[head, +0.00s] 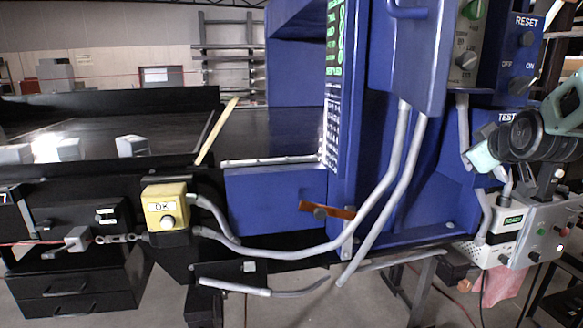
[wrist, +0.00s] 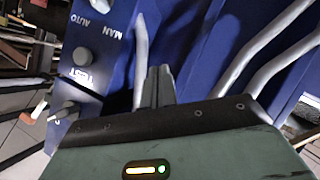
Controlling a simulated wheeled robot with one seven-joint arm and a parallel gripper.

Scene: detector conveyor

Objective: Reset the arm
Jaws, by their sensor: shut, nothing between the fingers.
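My gripper (wrist: 160,72) shows in the wrist view as two dark grey fingers closed together, with nothing between them. They point toward the blue machine (wrist: 190,50), whose control panel with knobs and the labels TEST, AUTO and MAN lies at the left. In the head view, my pale green arm (head: 565,105) reaches in from the right edge, in front of the machine's right side and below the RESET panel. The fingertips are hard to make out in that view.
A black conveyor (head: 270,132) carrying pale blocks (head: 132,146) runs to the blue machine. A yellow OK button box (head: 166,207) sits on its front. Grey conduits (head: 370,205) hang across the machine.

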